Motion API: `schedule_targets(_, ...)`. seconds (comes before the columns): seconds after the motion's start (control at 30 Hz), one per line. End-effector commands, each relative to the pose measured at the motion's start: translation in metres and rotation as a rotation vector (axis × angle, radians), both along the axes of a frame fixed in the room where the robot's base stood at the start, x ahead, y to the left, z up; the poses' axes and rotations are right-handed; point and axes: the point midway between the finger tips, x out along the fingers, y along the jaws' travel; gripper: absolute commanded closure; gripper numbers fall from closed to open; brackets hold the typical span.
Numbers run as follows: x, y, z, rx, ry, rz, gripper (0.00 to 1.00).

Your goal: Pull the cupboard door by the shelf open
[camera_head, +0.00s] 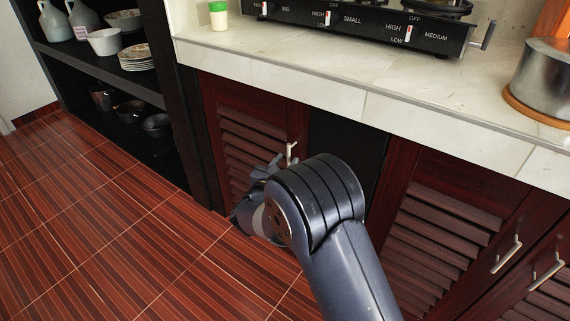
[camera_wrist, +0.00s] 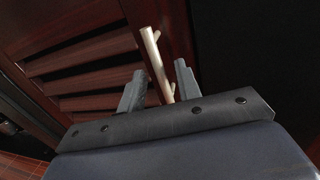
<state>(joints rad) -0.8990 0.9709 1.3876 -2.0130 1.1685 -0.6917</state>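The cupboard door by the shelf (camera_head: 245,140) is dark red wood with slats, under the counter at left of centre in the head view. Its pale bar handle (camera_head: 290,150) is upright near the door's right edge. The handle also shows in the wrist view (camera_wrist: 155,58). My gripper (camera_head: 272,168) is at the handle, partly hidden behind my own wrist in the head view. In the wrist view its two fingers (camera_wrist: 160,82) stand apart, with the handle's lower part between them. I see gaps beside the handle; contact is not clear.
A black shelf (camera_head: 165,75) with crockery stands to the left of the door. A dark area (camera_head: 345,145) lies to the door's right, then another slatted door (camera_head: 440,225). The stone counter (camera_head: 330,85) overhangs, bearing a stove (camera_head: 365,30) and pot (camera_head: 543,80). The tiled floor (camera_head: 110,220) is clear.

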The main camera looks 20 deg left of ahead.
Motion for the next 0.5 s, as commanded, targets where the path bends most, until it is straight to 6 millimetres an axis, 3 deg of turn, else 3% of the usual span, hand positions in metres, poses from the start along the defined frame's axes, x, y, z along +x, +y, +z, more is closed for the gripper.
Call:
schedule_targets(0.07, -0.0002, -0.0001, 0.0, 0.0, 0.0, 0.0, 0.69)
schedule_targets(0.43, -0.0004, -0.0001, -0.0001, 0.0, 0.0, 0.0, 0.99)
schedule_targets(0.5, -0.0004, -0.0002, -0.0001, 0.0, 0.0, 0.0, 1.0)
